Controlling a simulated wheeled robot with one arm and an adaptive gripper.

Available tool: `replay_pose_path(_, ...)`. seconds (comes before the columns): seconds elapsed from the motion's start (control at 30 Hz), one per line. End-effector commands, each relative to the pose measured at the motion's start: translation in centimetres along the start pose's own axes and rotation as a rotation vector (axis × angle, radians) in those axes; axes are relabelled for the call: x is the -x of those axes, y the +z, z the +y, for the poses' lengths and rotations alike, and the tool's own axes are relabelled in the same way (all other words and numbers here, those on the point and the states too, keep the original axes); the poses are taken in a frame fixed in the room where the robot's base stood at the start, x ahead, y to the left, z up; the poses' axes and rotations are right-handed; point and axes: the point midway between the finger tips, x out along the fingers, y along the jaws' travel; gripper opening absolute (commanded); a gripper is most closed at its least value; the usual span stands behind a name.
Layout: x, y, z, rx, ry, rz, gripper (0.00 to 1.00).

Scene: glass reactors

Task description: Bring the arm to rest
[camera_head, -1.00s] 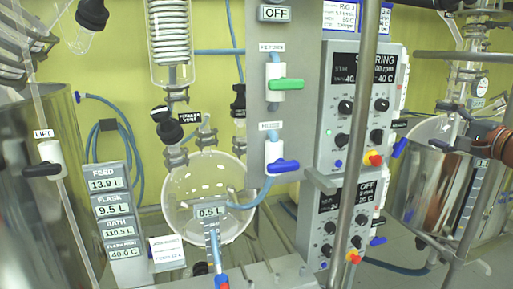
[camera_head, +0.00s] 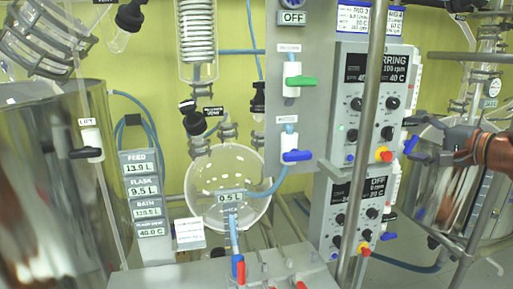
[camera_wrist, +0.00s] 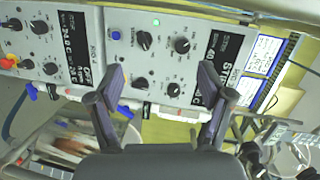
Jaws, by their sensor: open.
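My gripper (camera_head: 414,143) is at the right of the head view, beside the right edge of the control boxes, with my copper-coloured wrist behind it. In the wrist view its two dark fingers (camera_wrist: 164,88) are spread apart with nothing between them. The upper control box (camera_head: 370,105), labelled with stirring, lies in front of the fingers there, turned sideways. I cannot tell the exact gap between fingertips and box. My gripper overlaps part of the steel vessel (camera_head: 425,195) in the head view.
A steel post (camera_head: 372,80) stands before the control boxes. A grey panel with a green-handled valve (camera_head: 297,81) and a blue-handled valve (camera_head: 295,156) is left of them. A round glass flask (camera_head: 205,180) hangs mid-left. A large metal bath (camera_head: 50,180) fills the left.

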Motion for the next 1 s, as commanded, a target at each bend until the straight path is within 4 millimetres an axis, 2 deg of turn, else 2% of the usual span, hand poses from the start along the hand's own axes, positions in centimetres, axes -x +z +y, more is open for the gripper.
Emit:
replay_pose_path(0.17, -2.6, 7.6, 1.1, 0.097, 0.100, -0.145, 0.79)
replay_pose_path(0.23, -3.5, 11.7, 2.3, 0.151, 0.161, -0.226, 0.79)
replay_pose_path(0.33, -4.1, 17.5, 4.7, 0.232, 0.260, -0.339, 0.79)
replay_pose_path(0.47, -3.3, 24.4, 8.7, 0.342, 0.401, -0.481, 0.79)
replay_pose_path(0.5, -2.7, 26.4, 10.2, 0.375, 0.448, -0.527, 0.79)
replay_pose_path(0.6, -0.5, 30.6, 14.1, 0.461, 0.573, -0.629, 0.79)
replay_pose_path(0.67, 1.2, 32.6, 16.5, 0.510, 0.653, -0.688, 0.79)
replay_pose_path(0.73, 3.7, 34.7, 19.5, 0.563, 0.752, -0.757, 0.79)
replay_pose_path(0.83, 7.3, 36.3, 23.1, 0.625, 0.880, -0.832, 0.79)
replay_pose_path(1.0, 12.6, 37.2, 27.3, 0.689, 1.050, -0.915, 0.79)
